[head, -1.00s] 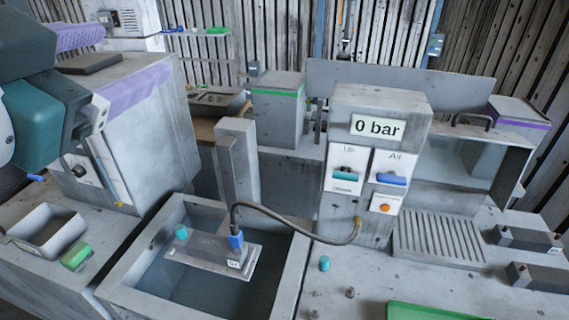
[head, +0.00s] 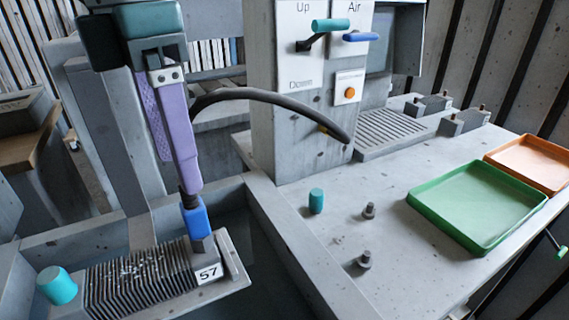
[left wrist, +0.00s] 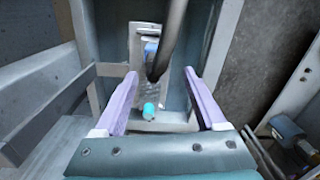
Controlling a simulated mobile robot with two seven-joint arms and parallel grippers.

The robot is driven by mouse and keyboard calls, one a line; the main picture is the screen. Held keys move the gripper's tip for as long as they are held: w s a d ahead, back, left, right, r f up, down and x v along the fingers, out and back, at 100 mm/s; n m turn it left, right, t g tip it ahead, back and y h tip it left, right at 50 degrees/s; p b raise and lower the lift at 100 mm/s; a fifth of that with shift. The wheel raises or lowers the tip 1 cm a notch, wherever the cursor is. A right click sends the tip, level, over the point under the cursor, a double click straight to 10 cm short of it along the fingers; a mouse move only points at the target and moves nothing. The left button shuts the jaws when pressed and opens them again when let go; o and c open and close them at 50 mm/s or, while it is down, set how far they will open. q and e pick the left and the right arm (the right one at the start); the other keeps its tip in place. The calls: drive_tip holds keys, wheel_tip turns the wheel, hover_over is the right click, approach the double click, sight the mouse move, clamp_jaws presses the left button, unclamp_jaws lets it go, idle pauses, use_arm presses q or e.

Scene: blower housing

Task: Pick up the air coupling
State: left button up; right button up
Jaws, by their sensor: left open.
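The air coupling (head: 195,219) is the blue piece at the end of the dark hose (head: 265,97). It stands upright on the finned part labelled 57 (head: 140,280), at the end near the label. In the left wrist view the blue coupling (left wrist: 151,47) shows beyond the fingertips, partly behind the hose. My left gripper (head: 180,178) points down just above the coupling, with purple fingers. Its fingers are apart in the left wrist view (left wrist: 161,76), with the hose between them. My right gripper is not in view.
The finned part sits in a grey tank (head: 275,230), with a teal plug (head: 57,285) at its other end. A grey post (head: 105,140) rises behind. The control column (head: 290,130) stands close right. A green tray (head: 478,205) and an orange tray (head: 530,163) lie further right.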

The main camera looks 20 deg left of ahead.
sight(191, 205)
use_arm(q)
drive_tip(key=f, duration=0.4)
drive_tip(key=shift+w+a+f+p, duration=0.15)
drive_tip(key=shift+a+p, duration=0.05)
drive_tip(key=shift+p, duration=0.15)
drive_tip(key=shift+w+a+f+p, duration=0.1)
drive_tip(key=shift+w+f+p, duration=0.15)
drive_tip(key=shift+f, duration=1.15)
drive_tip(key=shift+w+f+p, duration=0.15)
drive_tip(key=shift+f+p, duration=0.1)
drive_tip(key=shift+f, duration=1.1)
clamp_jaws()
